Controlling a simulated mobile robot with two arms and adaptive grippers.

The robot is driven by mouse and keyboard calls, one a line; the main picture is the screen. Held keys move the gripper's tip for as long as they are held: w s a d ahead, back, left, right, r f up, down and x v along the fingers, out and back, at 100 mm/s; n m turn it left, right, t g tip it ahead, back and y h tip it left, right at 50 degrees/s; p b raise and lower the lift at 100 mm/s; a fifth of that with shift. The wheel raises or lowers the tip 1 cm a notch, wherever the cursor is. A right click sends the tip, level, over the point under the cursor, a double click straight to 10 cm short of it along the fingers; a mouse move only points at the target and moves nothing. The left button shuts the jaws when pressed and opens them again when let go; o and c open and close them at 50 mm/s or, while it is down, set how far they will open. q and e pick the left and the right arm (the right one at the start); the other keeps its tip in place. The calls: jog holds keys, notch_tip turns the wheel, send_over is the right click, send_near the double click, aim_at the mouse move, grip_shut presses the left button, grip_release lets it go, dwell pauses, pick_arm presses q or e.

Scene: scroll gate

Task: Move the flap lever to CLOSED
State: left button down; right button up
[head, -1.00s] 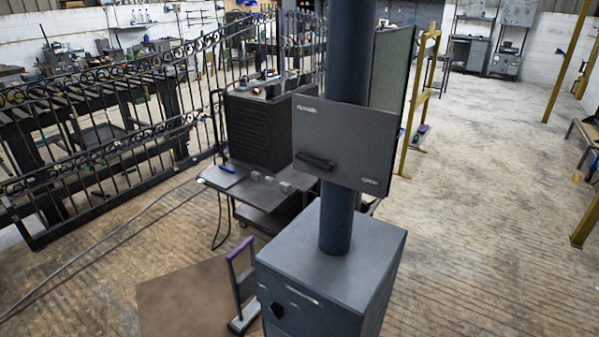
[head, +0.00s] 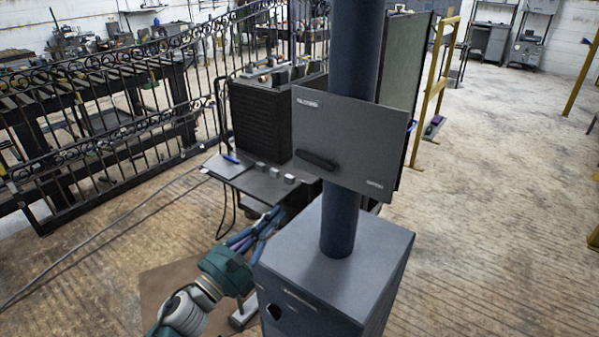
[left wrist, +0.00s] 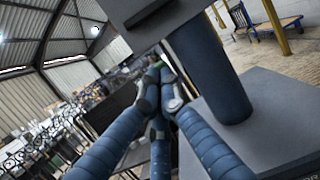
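The flap lever (head: 316,160) is a short black bar on the lower left of a grey panel (head: 365,130) on a dark blue post. It lies nearly level, its right end slightly lower. The panel has small white lettering at its upper left and lower right, too blurred to read surely. My left gripper (head: 268,219) is below and left of the panel, apart from the lever. In the left wrist view its blue fingers (left wrist: 155,78) come together at the tips with nothing seen between them. The panel's lower edge and lever show at the top there. My right gripper is out of view.
The post (head: 340,220) rises from a grey cabinet (head: 350,265) just right of my left gripper. Behind stands a dark shelf (head: 250,182) with small blocks and a black ribbed unit (head: 262,120). An iron gate (head: 90,130) is at left. Floor is open at right.

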pick_arm(q)
jog(key=shift+s+r, duration=0.1)
jog(key=shift+r, duration=0.05)
jog(key=p, duration=0.3)
send_near(310, 169)
jog(key=w+d, duration=0.3)
jog(key=w, duration=0.1)
jog(key=shift+w+d+r+p, duration=0.15)
jog(key=shift+w+r+p, duration=0.05)
jog(key=shift+r+p, duration=0.25)
jog(key=shift+w+d+r+p, duration=0.2)
jog(key=shift+r+p, duration=0.15)
jog(key=shift+p, duration=0.15)
jog(key=shift+s+r+p, duration=0.25)
jog(key=shift+r+p, duration=0.15)
jog(key=shift+r, duration=0.3)
jog(key=shift+w, duration=0.1)
jog(key=shift+a+r+m+b, duration=0.1)
jog(key=shift+r+m+b, duration=0.15)
jog(key=shift+m, duration=0.3)
jog(key=shift+a+r+m+b, duration=0.15)
jog(key=shift+m+b, duration=0.2)
jog(key=shift+m, duration=0.2)
